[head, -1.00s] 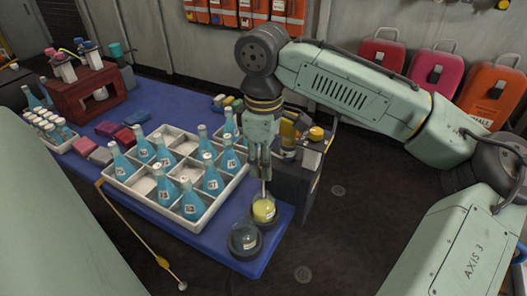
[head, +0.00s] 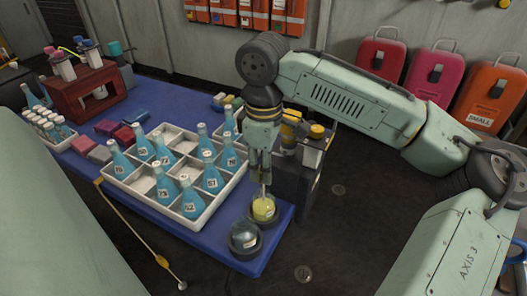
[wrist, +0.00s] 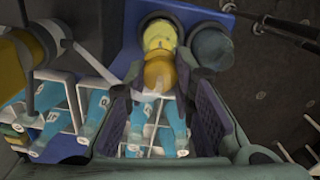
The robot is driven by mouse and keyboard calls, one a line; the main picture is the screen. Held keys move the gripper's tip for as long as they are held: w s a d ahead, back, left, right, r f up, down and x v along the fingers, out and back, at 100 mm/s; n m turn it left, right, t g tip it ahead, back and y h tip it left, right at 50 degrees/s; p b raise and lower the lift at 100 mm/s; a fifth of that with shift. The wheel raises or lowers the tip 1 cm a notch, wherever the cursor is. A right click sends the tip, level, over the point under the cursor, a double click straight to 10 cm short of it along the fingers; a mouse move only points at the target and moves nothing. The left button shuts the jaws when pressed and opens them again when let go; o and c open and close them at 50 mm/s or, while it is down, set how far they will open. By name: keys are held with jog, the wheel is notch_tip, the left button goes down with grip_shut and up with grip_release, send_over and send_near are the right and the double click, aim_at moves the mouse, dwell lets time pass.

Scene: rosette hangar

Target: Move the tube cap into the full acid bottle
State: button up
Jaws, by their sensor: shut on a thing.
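My gripper (head: 263,172) points down above the round bottle with yellow liquid (head: 263,209), which looks like the full acid bottle and stands at the front right corner of the blue table. In the wrist view, my gripper is shut on an orange-yellow piece with a pale end, which I take as the tube cap (wrist: 160,74). It overlaps the near edge of the yellow bottle (wrist: 159,34) there. In the head view the fingers mostly hide the cap, and I cannot tell whether it touches the bottle.
A dark grey round bottle (head: 244,239) stands beside the yellow one. A white divided crate (head: 205,213) with several blue bottles is to the left. A dark box with yellow-topped items (head: 312,150) stands close behind on the right. The blue table (head: 275,243) ends just right of the bottles.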

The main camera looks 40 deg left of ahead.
jog(key=shift+f, duration=0.15)
jog(key=shift+f+b, duration=0.95)
jog(key=shift+f, duration=1.2)
jog(key=o, duration=0.9)
jog(key=shift+o, duration=0.4)
jog(key=o, duration=0.4)
jog(key=shift+r, duration=0.15)
notch_tip(320, 180, up, 5)
jog(key=p, duration=0.5)
jog(key=shift+r, duration=0.15)
